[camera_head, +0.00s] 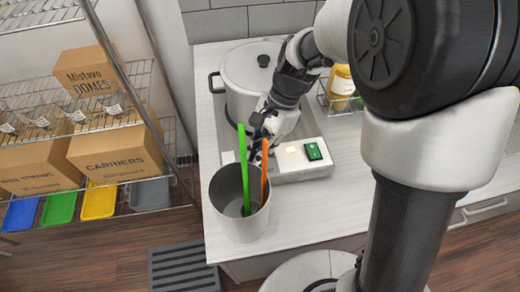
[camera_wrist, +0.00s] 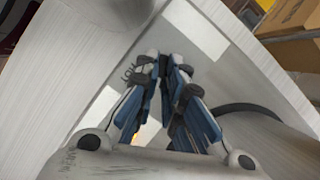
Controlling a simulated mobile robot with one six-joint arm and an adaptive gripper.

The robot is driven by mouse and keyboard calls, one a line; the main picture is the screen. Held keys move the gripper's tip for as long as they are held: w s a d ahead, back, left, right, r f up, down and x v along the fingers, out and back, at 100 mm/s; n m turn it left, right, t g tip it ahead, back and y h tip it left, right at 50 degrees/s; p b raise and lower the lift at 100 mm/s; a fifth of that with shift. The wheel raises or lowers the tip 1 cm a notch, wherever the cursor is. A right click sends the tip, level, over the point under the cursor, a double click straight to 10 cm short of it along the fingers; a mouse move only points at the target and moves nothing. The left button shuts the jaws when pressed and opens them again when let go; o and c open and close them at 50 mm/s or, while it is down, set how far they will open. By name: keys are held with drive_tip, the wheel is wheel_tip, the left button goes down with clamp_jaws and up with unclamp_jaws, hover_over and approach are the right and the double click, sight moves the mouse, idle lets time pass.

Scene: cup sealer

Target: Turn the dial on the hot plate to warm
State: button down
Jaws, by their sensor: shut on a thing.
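The hot plate (camera_head: 309,173) stands on the counter in the head view, with a large lidded pot (camera_head: 243,72) on it. Its front panel has a green switch (camera_head: 313,151) at the right and a small lit light. My gripper (camera_head: 257,143) is at the left part of this front panel, partly behind a green and an orange stick. In the wrist view my gripper (camera_wrist: 165,78) has its blue-padded fingers close together at the panel, shut on the dial. The dial itself is hidden by the fingers, so its setting cannot be read.
A grey bin (camera_head: 238,222) holding a green stick (camera_head: 244,170) and an orange stick (camera_head: 265,172) stands just in front of the gripper. A yellow-labelled jar (camera_head: 341,82) sits in a rack at the right. Wire shelves with boxes stand left. The counter's front right is clear.

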drive_tip(key=shift+s+r+m+p, duration=0.1)
drive_tip(key=shift+m+p, duration=0.35)
drive_tip(key=shift+m, duration=0.15)
drive_tip(key=c, duration=1.7)
unclamp_jaws()
drive_tip(key=v, duration=1.2)
drive_tip(key=shift+d, duration=0.2)
drive_tip(key=shift+s, duration=0.15)
